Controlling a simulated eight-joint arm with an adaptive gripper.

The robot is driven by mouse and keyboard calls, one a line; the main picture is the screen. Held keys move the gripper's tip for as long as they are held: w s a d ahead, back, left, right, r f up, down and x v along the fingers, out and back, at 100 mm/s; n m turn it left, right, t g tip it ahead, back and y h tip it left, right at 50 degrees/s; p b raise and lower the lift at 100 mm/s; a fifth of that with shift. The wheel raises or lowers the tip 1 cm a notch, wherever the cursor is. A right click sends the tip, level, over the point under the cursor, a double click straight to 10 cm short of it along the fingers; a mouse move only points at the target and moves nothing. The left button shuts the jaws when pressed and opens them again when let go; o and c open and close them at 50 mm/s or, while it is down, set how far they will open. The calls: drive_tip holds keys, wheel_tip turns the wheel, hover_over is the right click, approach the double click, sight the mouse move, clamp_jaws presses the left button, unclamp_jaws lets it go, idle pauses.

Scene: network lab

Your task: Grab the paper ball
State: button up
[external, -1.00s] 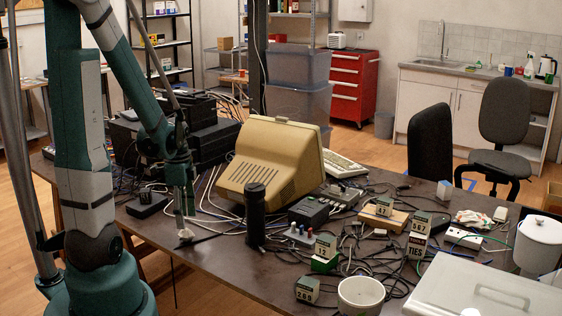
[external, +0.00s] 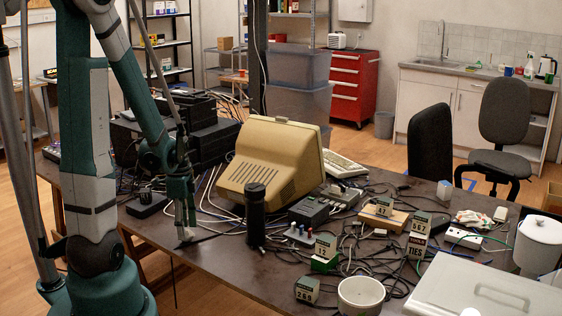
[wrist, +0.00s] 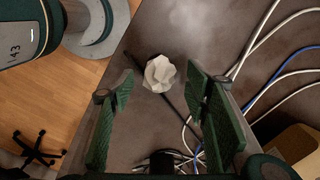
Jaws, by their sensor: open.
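The paper ball (wrist: 159,74) is a small crumpled white ball on the dark table, near its left edge. In the wrist view it lies between the lines of my two green fingers, a little beyond their tips. My gripper (wrist: 158,88) is open and empty. In the external view my gripper (external: 185,222) points down at the table's near left edge, just above the paper ball (external: 186,235), which is partly hidden by the fingers. I cannot tell whether the fingers touch it.
A black cylinder (external: 255,214) stands right of my gripper, with a beige monitor (external: 268,160) behind it. White and blue cables (wrist: 281,72) run right of the ball. A thin dark cable (wrist: 178,108) passes beside it. The table edge drops to the floor on the left.

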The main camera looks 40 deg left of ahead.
drive_tip(key=shift+f, duration=1.15)
drive_tip(key=shift+c, duration=0.6)
drive_tip(key=c, duration=0.6)
drive_tip(key=shift+o, duration=0.2)
